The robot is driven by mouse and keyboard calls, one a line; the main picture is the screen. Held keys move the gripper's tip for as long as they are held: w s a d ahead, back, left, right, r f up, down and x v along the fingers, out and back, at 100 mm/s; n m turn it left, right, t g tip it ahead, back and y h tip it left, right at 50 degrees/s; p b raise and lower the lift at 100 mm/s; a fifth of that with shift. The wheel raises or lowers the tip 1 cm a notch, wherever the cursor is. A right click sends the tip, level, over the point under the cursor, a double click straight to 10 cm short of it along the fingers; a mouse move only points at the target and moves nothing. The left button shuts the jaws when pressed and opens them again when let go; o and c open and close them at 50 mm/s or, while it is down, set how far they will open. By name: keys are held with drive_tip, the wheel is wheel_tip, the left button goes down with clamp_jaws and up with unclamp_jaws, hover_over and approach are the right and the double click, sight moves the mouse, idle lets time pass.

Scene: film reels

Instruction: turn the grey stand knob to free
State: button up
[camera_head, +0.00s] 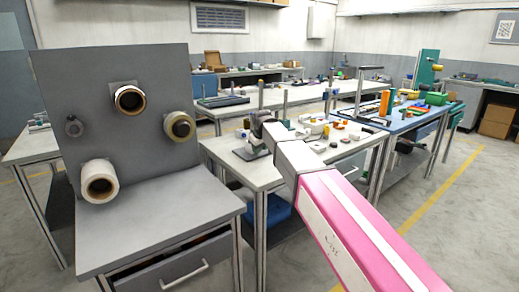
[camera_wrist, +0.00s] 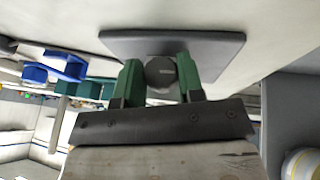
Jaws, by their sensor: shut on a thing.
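The grey stand knob (camera_wrist: 160,72) is a dark, round-faced piece in the middle of the wrist view. My gripper (camera_wrist: 157,84) has its two green fingers on either side of it and is shut on it. The stand's flat dark plate (camera_wrist: 215,48) shows behind the knob. In the head view, the stand's base (camera_head: 243,154) rests on the pale table (camera_head: 222,148), and its upright rod (camera_head: 261,95) rises above. My arm reaches in from the lower right and hides the knob there. I cannot tell the knob's turn position.
A grey panel (camera_head: 80,105) with several film reels stands at the left over a grey cabinet (camera_head: 150,240). Small boxes and loose parts lie on the table to the right of the stand. A blue-topped table (camera_head: 405,125) with bottles stands farther right. Floor is clear at far right.

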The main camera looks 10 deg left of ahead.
drive_tip(key=shift+t+h, duration=0.4)
drive_tip(key=o, duration=0.9)
drive_tip(key=v, duration=1)
drive_tip(key=shift+s+r, duration=0.3)
